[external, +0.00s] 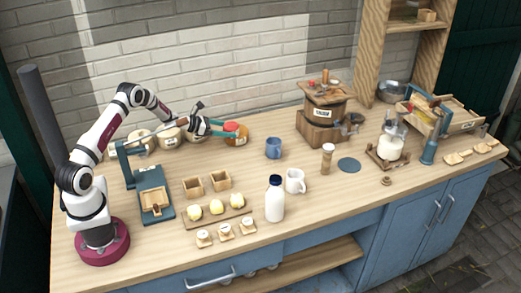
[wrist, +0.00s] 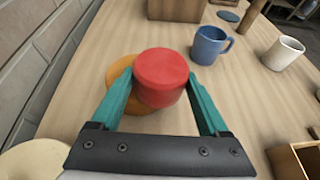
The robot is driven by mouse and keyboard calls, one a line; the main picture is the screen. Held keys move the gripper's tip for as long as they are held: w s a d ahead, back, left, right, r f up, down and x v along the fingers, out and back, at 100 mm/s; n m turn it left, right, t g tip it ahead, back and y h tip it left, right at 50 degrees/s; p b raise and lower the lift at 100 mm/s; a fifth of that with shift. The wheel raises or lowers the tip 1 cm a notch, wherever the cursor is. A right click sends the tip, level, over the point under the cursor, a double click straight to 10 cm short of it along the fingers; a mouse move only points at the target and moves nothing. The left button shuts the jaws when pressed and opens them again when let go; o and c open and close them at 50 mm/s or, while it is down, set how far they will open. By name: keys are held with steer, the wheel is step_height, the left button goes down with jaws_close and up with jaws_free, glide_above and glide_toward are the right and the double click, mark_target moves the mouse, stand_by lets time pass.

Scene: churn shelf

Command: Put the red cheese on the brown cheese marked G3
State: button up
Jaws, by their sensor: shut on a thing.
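The red cheese (wrist: 162,72) is a short red cylinder between the two teal fingers of my gripper (wrist: 162,98). My gripper is shut on it. It also shows in the external view (external: 231,126) at the end of my arm. An orange-brown round cheese (wrist: 120,72) lies below and partly behind the red cheese; in the external view (external: 240,140) it shows just under the red one. I cannot tell whether the two touch. No G3 mark is readable on it; the red cheese and gripper hide part of its top.
Pale round cheeses (external: 168,136) stand in a row to the left along the wall. A blue mug (external: 273,148) stands to the right. A white mug (external: 295,181), a milk bottle (external: 275,200) and wooden boxes (external: 193,187) stand nearer the front. The wall is close behind.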

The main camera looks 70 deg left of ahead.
steer(key=o, duration=1.4)
steer(key=shift+s+r, duration=0.2)
steer(key=shift+s, duration=0.05)
steer(key=v, duration=1.1)
steer(key=shift+s, duration=0.25)
